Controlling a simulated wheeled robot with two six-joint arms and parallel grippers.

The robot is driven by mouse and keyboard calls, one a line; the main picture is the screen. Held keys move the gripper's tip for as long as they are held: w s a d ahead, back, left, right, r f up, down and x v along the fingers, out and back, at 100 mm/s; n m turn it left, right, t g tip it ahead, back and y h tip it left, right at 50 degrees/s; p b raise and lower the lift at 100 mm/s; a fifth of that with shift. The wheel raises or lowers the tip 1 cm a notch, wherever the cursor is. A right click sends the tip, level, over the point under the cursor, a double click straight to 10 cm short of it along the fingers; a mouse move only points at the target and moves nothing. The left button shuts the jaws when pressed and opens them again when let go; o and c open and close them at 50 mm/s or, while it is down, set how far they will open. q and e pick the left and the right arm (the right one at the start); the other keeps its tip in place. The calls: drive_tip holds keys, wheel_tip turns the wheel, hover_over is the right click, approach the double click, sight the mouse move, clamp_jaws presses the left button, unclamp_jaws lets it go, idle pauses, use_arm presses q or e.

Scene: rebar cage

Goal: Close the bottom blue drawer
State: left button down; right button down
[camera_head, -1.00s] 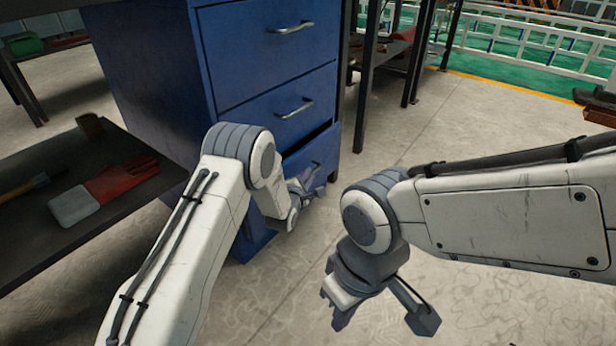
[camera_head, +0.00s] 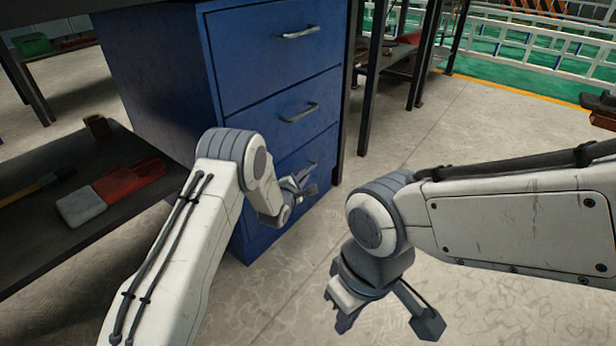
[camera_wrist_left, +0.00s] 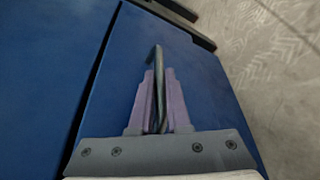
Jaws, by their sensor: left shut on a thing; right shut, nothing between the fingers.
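The bottom blue drawer (camera_head: 270,215) is the lowest of the drawers in a blue cabinet, partly hidden behind my left arm. No dark gap shows above its front now, and it looks flush with the drawer above. My left gripper (camera_head: 302,186) is at the drawer's front, shut on its metal handle (camera_head: 313,167). In the left wrist view the handle (camera_wrist_left: 157,62) sits between the purple finger pads of my left gripper (camera_wrist_left: 158,100), against the blue drawer front (camera_wrist_left: 205,85). My right gripper (camera_head: 343,322) is shut and empty above the floor, right of the cabinet.
The blue cabinet (camera_head: 150,75) has upper drawers with metal handles. A dark low shelf (camera_head: 30,235) at the left holds a red and grey object (camera_head: 110,192) and a tool. Dark table legs (camera_head: 372,80) stand right of the cabinet. The concrete floor (camera_head: 460,130) there is open.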

use_arm(q)
drive_tip(key=c, duration=0.9)
unclamp_jaws()
drive_tip(key=shift+w+a, duration=0.15)
drive_tip(key=shift+a, duration=0.15)
drive_tip(key=shift+r, duration=0.1)
drive_tip(key=shift+s+a+r+p, duration=0.1)
drive_tip(key=shift+s+r+p, duration=0.05)
drive_tip(key=shift+s+p, duration=0.25)
drive_tip(key=p+v, duration=0.2)
drive_tip(key=v, duration=0.2)
drive_tip(key=p+v, duration=0.3)
drive_tip(key=v, duration=0.2)
drive_tip(key=shift+s, duration=0.4)
